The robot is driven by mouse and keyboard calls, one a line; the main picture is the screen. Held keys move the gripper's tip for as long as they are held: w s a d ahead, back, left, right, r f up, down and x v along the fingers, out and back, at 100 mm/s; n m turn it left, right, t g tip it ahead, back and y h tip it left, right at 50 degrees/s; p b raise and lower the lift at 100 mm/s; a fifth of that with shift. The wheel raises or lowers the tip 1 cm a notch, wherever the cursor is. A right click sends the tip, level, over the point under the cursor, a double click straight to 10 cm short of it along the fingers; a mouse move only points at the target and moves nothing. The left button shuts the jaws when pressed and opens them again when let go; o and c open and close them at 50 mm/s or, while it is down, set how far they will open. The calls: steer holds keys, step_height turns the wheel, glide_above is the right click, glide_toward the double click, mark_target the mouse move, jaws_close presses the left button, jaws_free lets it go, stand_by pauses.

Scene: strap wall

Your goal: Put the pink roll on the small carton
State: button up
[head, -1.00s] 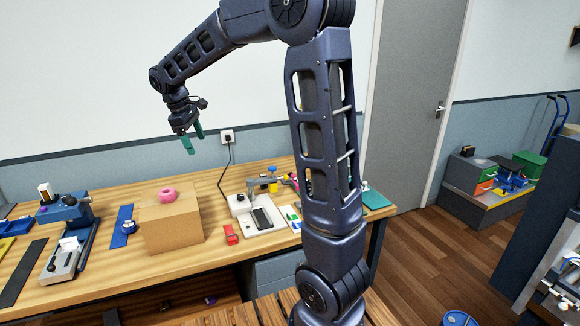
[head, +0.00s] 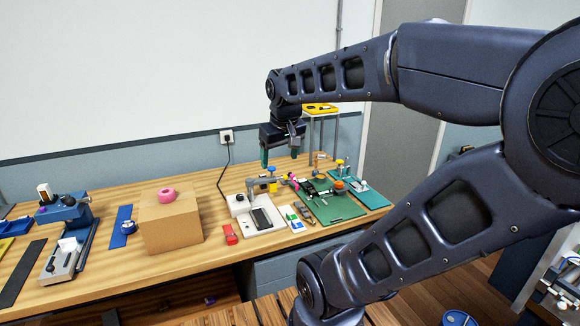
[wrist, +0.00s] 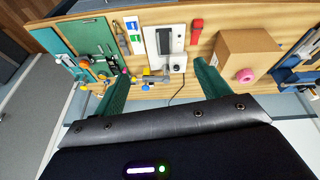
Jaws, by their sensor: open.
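The pink roll (head: 166,195) lies on top of a brown carton (head: 171,225) on the workbench, left of centre in the head view. In the wrist view the roll (wrist: 245,76) and the carton (wrist: 243,50) show at the right. My gripper (head: 280,158) is open and empty, above the back of the bench, to the right of the carton and apart from everything. Its green fingers (wrist: 158,85) stand wide apart in the wrist view. I see only one carton, so I cannot tell whether it is the small one.
A white device (head: 258,215) with a dark panel stands right of the carton, beside a red item (head: 231,234). A green mat (head: 335,208) with small parts lies further right. A blue tool (head: 65,210) stands at the left. A yellow-topped stand (head: 320,108) rises behind.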

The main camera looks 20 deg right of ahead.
steer(key=shift+m+t, duration=0.4)
steer(key=shift+m, duration=0.5)
steer(key=s, duration=0.1)
steer(key=s+d+f, duration=0.1)
steer(key=s+f, duration=0.1)
steer(key=shift+s+d, duration=0.25)
steer(key=shift+s, duration=0.05)
